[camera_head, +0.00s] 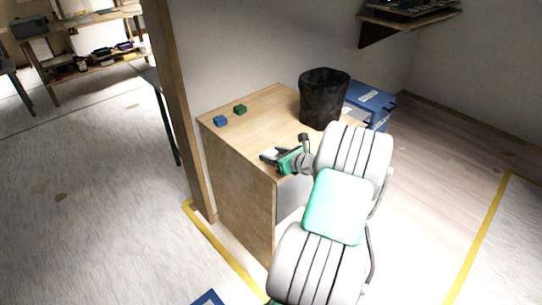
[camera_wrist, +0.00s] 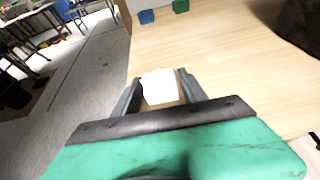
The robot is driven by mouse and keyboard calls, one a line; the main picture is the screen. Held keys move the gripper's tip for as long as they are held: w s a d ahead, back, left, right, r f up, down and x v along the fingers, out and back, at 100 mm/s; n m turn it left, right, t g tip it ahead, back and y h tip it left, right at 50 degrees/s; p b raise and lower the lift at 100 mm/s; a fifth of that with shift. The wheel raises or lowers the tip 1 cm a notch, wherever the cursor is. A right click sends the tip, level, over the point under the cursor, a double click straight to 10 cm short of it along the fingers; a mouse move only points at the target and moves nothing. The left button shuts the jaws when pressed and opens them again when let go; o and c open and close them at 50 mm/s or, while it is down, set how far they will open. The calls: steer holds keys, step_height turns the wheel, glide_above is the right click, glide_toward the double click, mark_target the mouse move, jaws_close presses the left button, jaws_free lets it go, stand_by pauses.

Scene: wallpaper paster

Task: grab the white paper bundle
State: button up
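The white paper bundle (camera_wrist: 159,86) is a small pale block near the table's edge. In the wrist view it sits between the two fingers of my gripper (camera_wrist: 159,83), close to both fingertips. The fingers are apart, with the bundle between them; whether they press on it cannot be told. In the head view my gripper (camera_head: 270,156) is low over the front of the wooden table, and the bundle there is small and hard to separate from the fingers.
A wooden table (camera_head: 235,138) carries a blue block (camera_head: 221,121), a green block (camera_head: 240,109) and a black bin (camera_head: 323,98) at the back. Blue boxes (camera_head: 370,98) stand behind the bin. A wooden post (camera_head: 178,100) rises left of the table. The table's middle is clear.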

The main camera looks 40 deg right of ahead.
steer(key=c, duration=0.9)
steer(key=shift+r, duration=0.1)
